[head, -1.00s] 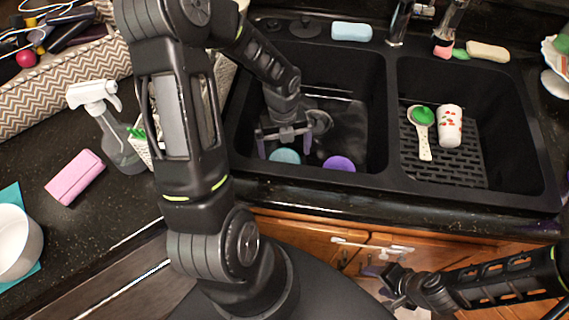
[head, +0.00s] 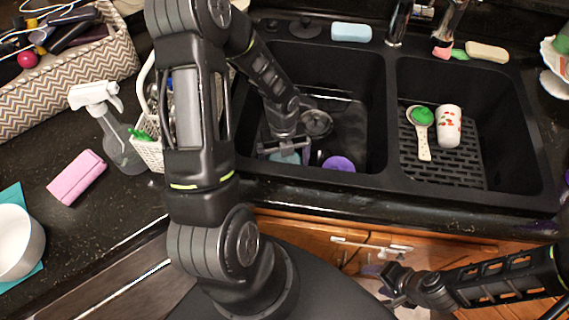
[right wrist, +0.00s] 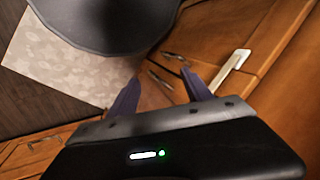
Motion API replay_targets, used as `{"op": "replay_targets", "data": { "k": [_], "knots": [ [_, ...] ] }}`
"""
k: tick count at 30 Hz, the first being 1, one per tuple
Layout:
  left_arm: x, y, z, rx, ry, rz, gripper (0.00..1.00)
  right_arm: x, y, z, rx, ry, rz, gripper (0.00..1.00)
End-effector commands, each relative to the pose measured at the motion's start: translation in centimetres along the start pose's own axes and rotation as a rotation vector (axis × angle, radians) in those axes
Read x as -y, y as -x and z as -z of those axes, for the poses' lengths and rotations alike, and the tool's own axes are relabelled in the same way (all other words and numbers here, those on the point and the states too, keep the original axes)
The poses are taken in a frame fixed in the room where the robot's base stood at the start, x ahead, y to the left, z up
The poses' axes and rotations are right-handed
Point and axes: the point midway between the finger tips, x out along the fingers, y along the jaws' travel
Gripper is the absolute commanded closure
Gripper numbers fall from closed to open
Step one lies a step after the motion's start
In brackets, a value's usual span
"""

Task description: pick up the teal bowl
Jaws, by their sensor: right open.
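The teal bowl (head: 286,157) lies on the floor of the left sink basin, partly hidden by my left gripper. My left gripper (head: 283,153) reaches down into this basin right over the bowl, its fingers spread to either side. I cannot tell whether they touch it. My right gripper (head: 392,287) is outside the sink, low in front of the cabinet. In the right wrist view my right gripper (right wrist: 160,88) is open, with nothing between its fingers.
A purple bowl (head: 338,163) lies just right of the teal bowl. The basin walls and the divider (head: 391,120) enclose them. The right basin holds a spoon (head: 423,135) and a white cup (head: 449,127). A spray bottle (head: 112,125) and pink sponge (head: 77,178) are on the left counter.

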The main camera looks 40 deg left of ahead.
Motion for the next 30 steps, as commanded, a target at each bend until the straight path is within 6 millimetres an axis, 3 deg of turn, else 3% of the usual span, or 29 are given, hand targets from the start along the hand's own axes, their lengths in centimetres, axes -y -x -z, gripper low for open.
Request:
{"op": "replay_targets", "data": {
  "k": [26, 30],
  "knots": [
    [0.01, 0.01, 0.00, 0.000, 0.000, 0.000, 0.70, 0.00, 0.00, 0.00, 0.000, 0.000, 0.000, 0.42],
    [0.02, 0.03, -0.01, 0.000, 0.000, 0.000, 0.71, 0.00, 0.01, 0.00, 0.000, 0.000, 0.000, 0.42]
  ]
}}
